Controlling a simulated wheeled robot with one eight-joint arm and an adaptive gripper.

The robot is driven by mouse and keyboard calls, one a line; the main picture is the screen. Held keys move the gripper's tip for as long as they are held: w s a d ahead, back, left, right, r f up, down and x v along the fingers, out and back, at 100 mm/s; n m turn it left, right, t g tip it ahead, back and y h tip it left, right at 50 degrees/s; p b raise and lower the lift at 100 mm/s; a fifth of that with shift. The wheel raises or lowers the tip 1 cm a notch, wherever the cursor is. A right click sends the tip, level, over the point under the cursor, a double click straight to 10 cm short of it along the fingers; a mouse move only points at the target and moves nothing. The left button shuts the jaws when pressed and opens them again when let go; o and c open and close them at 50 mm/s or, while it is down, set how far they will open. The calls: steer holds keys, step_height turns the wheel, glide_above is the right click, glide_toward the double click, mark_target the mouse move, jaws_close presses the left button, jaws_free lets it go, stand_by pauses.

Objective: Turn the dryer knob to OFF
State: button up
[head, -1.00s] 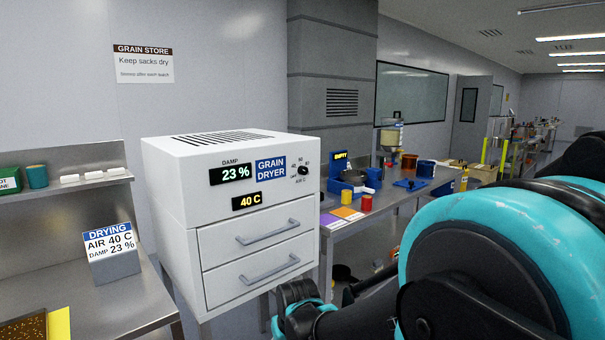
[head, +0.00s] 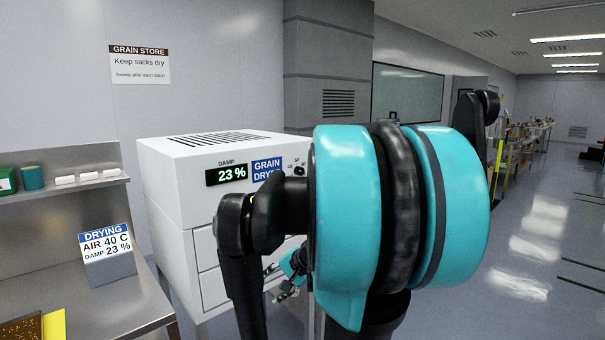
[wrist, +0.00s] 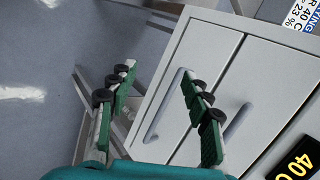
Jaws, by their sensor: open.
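The white grain dryer (head: 175,175) stands left of centre in the head view. Its small dark knob (head: 299,171) shows at the upper right of the front, close beside my arm, and its setting is too small to read. The damp display (head: 226,175) reads 23 %. My gripper (head: 284,292) is low before the drawers, partly behind my arm. In the wrist view my gripper (wrist: 158,72) is open, its green-padded fingers apart with nothing between them. The drawer fronts and handles (wrist: 167,108) lie beyond the fingers.
A steel bench (head: 120,300) with a drying sign (head: 107,255) stands left of the dryer. A shelf (head: 75,185) holds small items above it. Open floor (head: 510,260) lies to the right. My arm hides the worktop behind.

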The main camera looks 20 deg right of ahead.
steer(key=w+d+r+m+t, duration=0.3)
steer(key=d+r+m, duration=0.2)
steer(key=d+r, duration=0.35)
steer(key=w+d+r+m+t+y, duration=0.1)
steer(key=w+d+r+m+t, duration=0.3)
steer(key=d+r, duration=0.45)
steer(key=w+d+r+m+t, duration=0.2)
steer(key=d+r+m+t, duration=0.1)
steer(key=d+r+m, duration=0.45)
steer(key=w+a, duration=0.2)
steer(key=w, duration=0.6)
steer(key=w+a+r+n, duration=0.1)
steer(key=w+a, duration=0.2)
steer(key=w, duration=0.5)
steer(key=shift+w, duration=0.25)
jaws_close()
